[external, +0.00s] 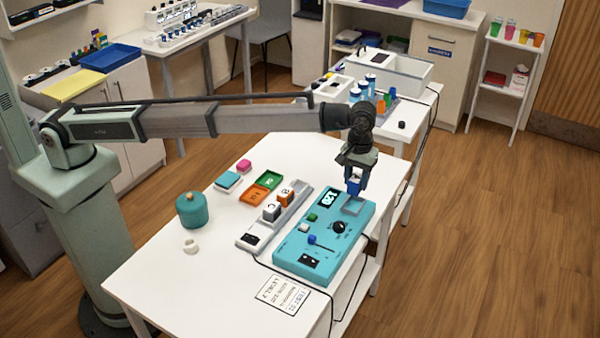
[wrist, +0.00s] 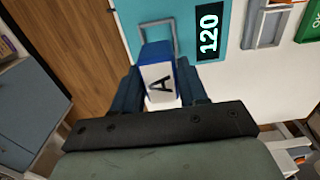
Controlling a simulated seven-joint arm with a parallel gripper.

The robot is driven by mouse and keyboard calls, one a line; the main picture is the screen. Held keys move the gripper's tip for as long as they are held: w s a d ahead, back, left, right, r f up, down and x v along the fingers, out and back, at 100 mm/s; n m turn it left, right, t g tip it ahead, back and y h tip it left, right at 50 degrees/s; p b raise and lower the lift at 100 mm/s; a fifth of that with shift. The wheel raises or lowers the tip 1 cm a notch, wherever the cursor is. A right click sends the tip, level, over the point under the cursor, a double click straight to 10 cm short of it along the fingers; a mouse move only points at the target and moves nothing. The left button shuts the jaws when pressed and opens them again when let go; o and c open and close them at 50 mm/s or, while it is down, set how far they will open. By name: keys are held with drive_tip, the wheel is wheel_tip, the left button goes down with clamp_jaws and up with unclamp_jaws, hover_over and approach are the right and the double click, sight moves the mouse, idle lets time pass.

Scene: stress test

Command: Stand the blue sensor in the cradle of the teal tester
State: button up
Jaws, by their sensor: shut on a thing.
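The blue sensor (external: 354,187) is between the fingers of my gripper (external: 355,183). In the wrist view the sensor (wrist: 160,82) has a blue top and a white face lettered A. My gripper (wrist: 160,92) is shut on it, one dark finger on each side. The teal tester (external: 318,240) lies on the white table, with a lit display reading 120, a black knob and a blue lever. Its cradle (external: 354,208), a grey rectangular frame, is just below the sensor. In the wrist view the cradle (wrist: 145,36) shows just beyond the sensor; I cannot tell whether they touch.
A grey rack (external: 257,236) left of the tester holds a grey block C and an orange block B. Orange (external: 253,195) and green (external: 268,179) trays, a teal pot (external: 192,211), white rings (external: 190,246) and a printed card (external: 280,294) are on the table. The near left table is clear.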

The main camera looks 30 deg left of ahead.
sight(357, 177)
drive_tip(key=shift+f, duration=2.95)
drive_tip(key=shift+f, duration=0.1)
drive_tip(key=o, duration=1.1)
wheel_tip(357, 177, up, 12)
drive_tip(key=shift+r, duration=0.1)
